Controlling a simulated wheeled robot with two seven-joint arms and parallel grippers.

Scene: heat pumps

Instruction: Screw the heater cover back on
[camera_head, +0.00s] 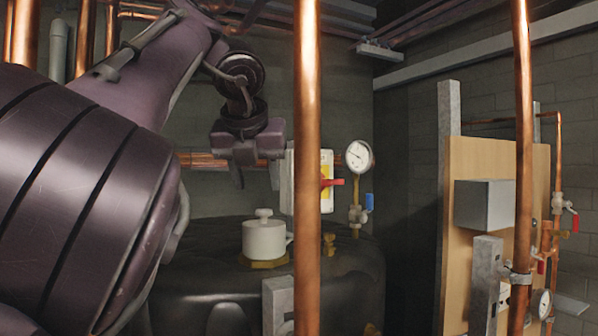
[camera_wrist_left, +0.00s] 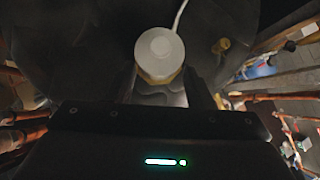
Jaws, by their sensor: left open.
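The white round heater cover (camera_head: 264,240), with a small knob on top, sits upright over a brass fitting (camera_head: 262,263) on top of the dark tank (camera_head: 200,285). In the left wrist view the cover (camera_wrist_left: 159,50) shows from above, with a white cable running off its upper right side. My left gripper (camera_head: 256,182) is open and empty, pointing down above the cover and slightly left of it, clearly apart from it. In the left wrist view the gripper (camera_wrist_left: 163,90) shows just below the cover. My right gripper is out of view.
A vertical copper pipe (camera_head: 307,150) stands in front of the tank, just right of the cover. A white box with a red switch (camera_head: 330,182) and a gauge (camera_head: 358,157) stand behind it. A wooden panel (camera_head: 465,240) with pipes is on the right.

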